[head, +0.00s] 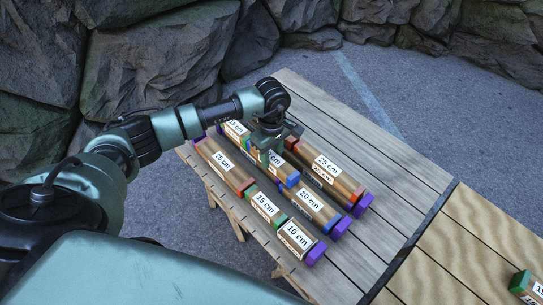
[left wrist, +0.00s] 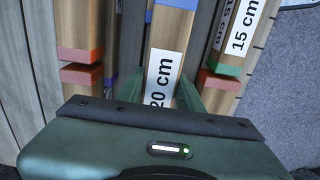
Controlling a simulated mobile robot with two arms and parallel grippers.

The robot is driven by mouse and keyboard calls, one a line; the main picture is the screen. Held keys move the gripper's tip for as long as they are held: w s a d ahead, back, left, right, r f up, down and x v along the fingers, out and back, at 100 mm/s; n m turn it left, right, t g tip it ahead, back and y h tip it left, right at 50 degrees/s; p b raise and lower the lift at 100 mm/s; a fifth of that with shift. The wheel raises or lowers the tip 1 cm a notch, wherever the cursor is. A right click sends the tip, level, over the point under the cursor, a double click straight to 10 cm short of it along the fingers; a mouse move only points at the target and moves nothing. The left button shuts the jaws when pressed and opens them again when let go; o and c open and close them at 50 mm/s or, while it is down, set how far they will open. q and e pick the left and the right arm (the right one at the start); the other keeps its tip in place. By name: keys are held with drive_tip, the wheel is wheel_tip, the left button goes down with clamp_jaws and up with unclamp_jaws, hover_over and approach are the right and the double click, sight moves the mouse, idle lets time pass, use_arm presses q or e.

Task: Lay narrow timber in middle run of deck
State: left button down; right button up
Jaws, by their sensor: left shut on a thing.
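My left gripper (head: 267,152) is over the middle run of the deck (head: 345,272), shut on a timber (head: 284,171) with a blue end. In the left wrist view this held timber (left wrist: 172,32) carries a "20 cm" label between the fingers. Whether it touches the pieces below is unclear. Another 20 cm timber (head: 309,201) lies at the near end of the middle run, against a purple end block (head: 341,228). A timber with a green end (head: 236,128) lies at its far end, partly hidden by my gripper. My right gripper is out of view.
The left run holds 25 cm (head: 220,161), 15 cm (head: 264,206) and 10 cm (head: 296,236) timbers. The right run has a 25 cm timber (head: 328,167). Rocks (head: 150,55) stand behind.

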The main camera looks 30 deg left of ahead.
use_arm(q)
drive_tip(key=shift+a+f, duration=0.1)
drive_tip(key=shift+f, duration=0.2)
drive_tip(key=c, duration=0.8)
unclamp_jaws()
drive_tip(key=shift+f, duration=0.1)
drive_tip(key=shift+c, duration=0.2)
